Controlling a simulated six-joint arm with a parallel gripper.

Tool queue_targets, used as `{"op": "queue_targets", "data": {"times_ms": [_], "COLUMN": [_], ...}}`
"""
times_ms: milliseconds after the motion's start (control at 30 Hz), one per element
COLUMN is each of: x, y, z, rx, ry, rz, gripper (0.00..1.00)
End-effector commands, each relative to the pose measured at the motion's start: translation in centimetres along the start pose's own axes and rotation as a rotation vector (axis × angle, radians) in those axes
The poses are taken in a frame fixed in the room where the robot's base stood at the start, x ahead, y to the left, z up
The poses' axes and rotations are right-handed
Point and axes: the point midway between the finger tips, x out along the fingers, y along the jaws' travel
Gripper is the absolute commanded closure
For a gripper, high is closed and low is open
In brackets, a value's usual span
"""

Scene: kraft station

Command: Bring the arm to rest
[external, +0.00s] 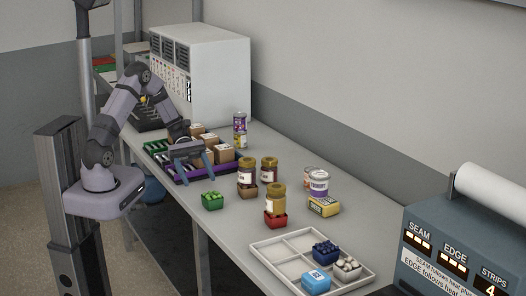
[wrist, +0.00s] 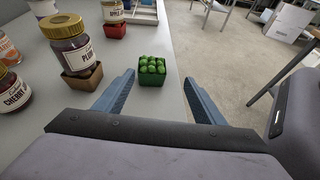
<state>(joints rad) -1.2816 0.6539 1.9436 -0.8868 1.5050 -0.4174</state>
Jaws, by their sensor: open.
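My gripper (external: 193,166) is open and empty, above the table near the purple tray (external: 203,173). In the wrist view its two blue fingers (wrist: 158,98) stand wide apart. A green punnet of round green items (wrist: 152,70) stands on the table ahead, between the finger lines in the picture and apart from them. In the external view this green punnet (external: 212,201) is to the right of and nearer than my gripper. The arm is bent, with its elbow raised.
Several jars stand around, including a plum jar (wrist: 72,42) in a brown punnet and a jar (external: 276,197) in a red punnet. A white divided tray (external: 262,259) holds small punnets. A grey machine (external: 455,250) stands at the right, a white cabinet (external: 222,75) at the back.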

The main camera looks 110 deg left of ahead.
Motion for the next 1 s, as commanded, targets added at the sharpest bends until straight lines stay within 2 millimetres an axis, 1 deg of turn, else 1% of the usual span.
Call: {"op": "queue_targets", "data": {"times_ms": [33, 100, 267, 400, 467, 567, 700, 800, 900, 1000], "x": [0.9, 2.2, 4.9, 6.8, 7.6, 9.0, 10.5, 11.1, 11.6, 12.0], "y": [-0.3, -1.1, -2.9, -4.8, -5.8, -8.0, -11.2, -13.1, -14.4, -15.2], "z": [1.1, 1.8, 3.0, 3.7, 3.9, 4.0, 3.6, 3.4, 3.2, 3.2], "rx": [0.041, 0.104, 0.29, 0.486, 0.584, 0.783, 1.098, 1.323, 1.531, 1.702], "ry": [0.046, 0.119, 0.292, 0.419, 0.467, 0.536, 0.596, 0.614, 0.615, 0.607], "rz": [-0.045, -0.11, -0.269, -0.414, -0.485, -0.628, -0.85, -0.993, -1.112, -1.199], "gripper": [0.36, 0.36, 0.36, 0.36, 0.36, 0.36, 0.36, 0.36, 0.36, 0.36]}}
